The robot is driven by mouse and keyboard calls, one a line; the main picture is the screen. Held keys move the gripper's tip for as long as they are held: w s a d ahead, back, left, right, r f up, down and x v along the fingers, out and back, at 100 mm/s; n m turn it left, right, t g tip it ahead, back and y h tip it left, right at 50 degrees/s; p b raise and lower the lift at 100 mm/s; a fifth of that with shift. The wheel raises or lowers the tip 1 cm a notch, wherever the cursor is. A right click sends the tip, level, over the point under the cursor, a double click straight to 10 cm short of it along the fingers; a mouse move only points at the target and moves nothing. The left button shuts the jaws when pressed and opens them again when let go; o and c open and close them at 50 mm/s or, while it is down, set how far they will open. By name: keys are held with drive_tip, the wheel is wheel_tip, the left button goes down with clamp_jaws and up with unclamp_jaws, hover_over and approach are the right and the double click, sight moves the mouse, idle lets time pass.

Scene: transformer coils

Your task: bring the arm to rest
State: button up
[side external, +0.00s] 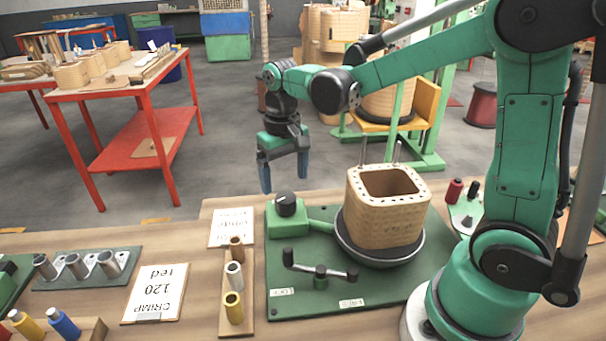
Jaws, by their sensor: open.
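My gripper (284,176) hangs at the end of my green arm, pointing down. Its two blue fingers are apart with nothing visible between them. It is above the far edge of the wooden bench (190,270), up and to the left of the square coil former (385,212), and touches nothing that I can see. The former is tan with a hollow middle and sits upright in a dark round dish (362,256) on a green plate (388,297).
The plate also bears a black-knobbed green box (287,216) and a crank handle (320,275). Left of it are a wooden strip with several sleeves (234,290), a "CRIMP 120 red" card (156,292) and metal tubes (78,266). A red table (142,150) stands behind.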

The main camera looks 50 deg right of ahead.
drive_tip(key=shift+r, duration=0.45)
drive_tip(key=shift+s+a+r+t, duration=0.15)
drive_tip(key=shift+s+r+t, duration=0.15)
drive_tip(key=shift+s, duration=0.05)
drive_tip(key=s+a+r+n+t, duration=0.1)
drive_tip(key=s+a+n+t, duration=0.2)
drive_tip(key=s+t, duration=0.3)
drive_tip(key=shift+r+t, duration=0.3)
drive_tip(key=shift+r, duration=0.05)
idle(0.4)
